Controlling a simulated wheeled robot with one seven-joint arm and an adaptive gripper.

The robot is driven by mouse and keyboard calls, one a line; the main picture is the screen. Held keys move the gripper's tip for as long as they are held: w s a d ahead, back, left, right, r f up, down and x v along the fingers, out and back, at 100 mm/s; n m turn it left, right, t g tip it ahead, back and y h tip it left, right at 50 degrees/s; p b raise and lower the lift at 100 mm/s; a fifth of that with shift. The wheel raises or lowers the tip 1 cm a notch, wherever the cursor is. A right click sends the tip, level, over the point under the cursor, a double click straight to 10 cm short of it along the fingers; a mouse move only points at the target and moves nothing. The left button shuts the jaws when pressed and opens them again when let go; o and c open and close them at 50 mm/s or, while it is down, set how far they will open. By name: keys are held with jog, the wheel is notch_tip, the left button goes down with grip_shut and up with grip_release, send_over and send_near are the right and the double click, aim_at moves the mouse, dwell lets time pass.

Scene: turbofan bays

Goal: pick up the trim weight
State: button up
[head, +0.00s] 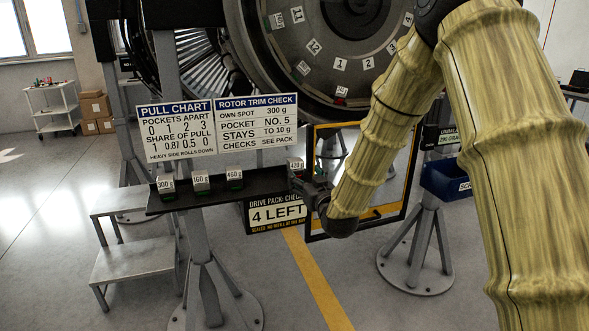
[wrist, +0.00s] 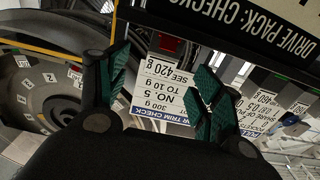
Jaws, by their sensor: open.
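Several small grey trim weights with white labels stand on a dark shelf (head: 235,188) in the head view: a 300 g weight (head: 166,187), a 160 g weight (head: 201,182), a 460 g weight (head: 234,178) and a 420 g weight (head: 296,166) at the right end. My gripper (head: 305,180) is at that right end, close beside the 420 g weight. In the wrist view my gripper (wrist: 160,64) is open, its teal fingers apart. The label of the 420 g weight (wrist: 158,69) shows between them; I cannot tell whether they touch it. Its lower part is partly hidden in the head view.
A pull chart (head: 180,130) and a rotor trim check sign (head: 257,120) stand behind the shelf. A "4 LEFT" sign (head: 276,214) hangs just below my gripper. The numbered rotor (head: 345,50) is above. A blue bin (head: 447,180) stands on the right.

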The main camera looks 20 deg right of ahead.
aim_at(297, 166)
jog(key=w, duration=0.3)
jog(key=shift+w+a, duration=0.1)
jog(key=shift+w, duration=0.05)
jog(key=w, duration=0.1)
jog(key=w+p, duration=0.1)
jog(key=w, duration=0.1)
jog(key=w+p, duration=0.1)
jog(key=shift+w+a+r, duration=0.2)
jog(key=shift+w+r, duration=0.1)
jog(key=shift+r, duration=0.1)
jog(key=shift+w+p, duration=0.3)
jog(key=c, duration=1.3)
jog(key=shift+c, duration=0.7)
